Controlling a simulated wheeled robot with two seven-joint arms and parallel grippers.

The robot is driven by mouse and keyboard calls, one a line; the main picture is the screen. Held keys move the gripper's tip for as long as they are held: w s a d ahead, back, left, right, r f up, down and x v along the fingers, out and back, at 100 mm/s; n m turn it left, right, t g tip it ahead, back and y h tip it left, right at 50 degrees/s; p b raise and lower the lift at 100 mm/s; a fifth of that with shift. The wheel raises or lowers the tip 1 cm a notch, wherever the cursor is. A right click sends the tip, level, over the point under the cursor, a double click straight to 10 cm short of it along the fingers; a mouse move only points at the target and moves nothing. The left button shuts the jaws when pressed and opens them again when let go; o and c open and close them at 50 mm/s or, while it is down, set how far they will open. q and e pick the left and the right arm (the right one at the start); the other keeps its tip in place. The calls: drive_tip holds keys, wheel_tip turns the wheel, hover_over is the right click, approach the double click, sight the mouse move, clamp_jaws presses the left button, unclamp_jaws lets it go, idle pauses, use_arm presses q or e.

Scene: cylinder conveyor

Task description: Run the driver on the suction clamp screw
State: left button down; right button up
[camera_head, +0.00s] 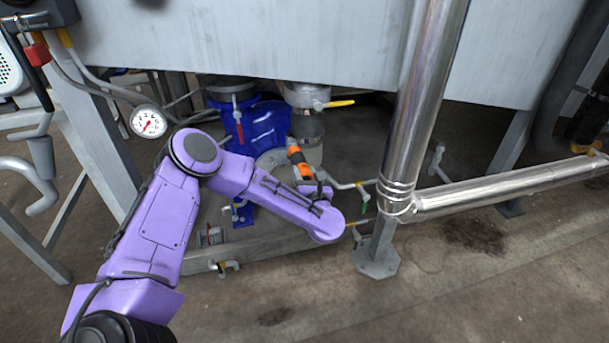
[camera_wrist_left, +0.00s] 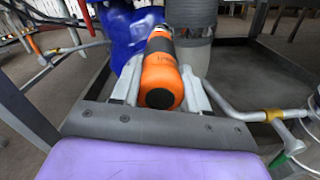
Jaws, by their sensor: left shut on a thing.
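My left gripper (camera_head: 308,178) reaches under the big grey tank and is shut on the orange and black driver (camera_head: 298,162). In the left wrist view the driver (camera_wrist_left: 160,75) sits between the gripper's two grey fingers (camera_wrist_left: 160,88), its rounded orange end toward the camera and its front pointing away. A grey cylindrical pipe section (camera_head: 308,128) stands just beyond the driver; it also shows in the left wrist view (camera_wrist_left: 196,55). I cannot make out the suction clamp screw, and the driver's tip is hidden, so contact cannot be told. My right gripper is not in view.
The tank (camera_head: 250,40) hangs above the arm. A shiny steel pipe (camera_head: 420,100) and its horizontal branch (camera_head: 510,185) stand to the right. A blue housing (camera_head: 265,125) is beside the driver. A yellow-handled valve (camera_head: 338,103) and thin pipes are close.

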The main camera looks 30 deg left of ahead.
use_arm(q)
drive_tip(key=shift+b+x, duration=0.55)
drive_tip(key=shift+x, duration=0.25)
idle(0.9)
drive_tip(key=shift+w+a+r+b, duration=0.15)
drive_tip(key=shift+b, duration=0.15)
idle(0.8)
idle(0.6)
drive_tip(key=shift+v, duration=1.9)
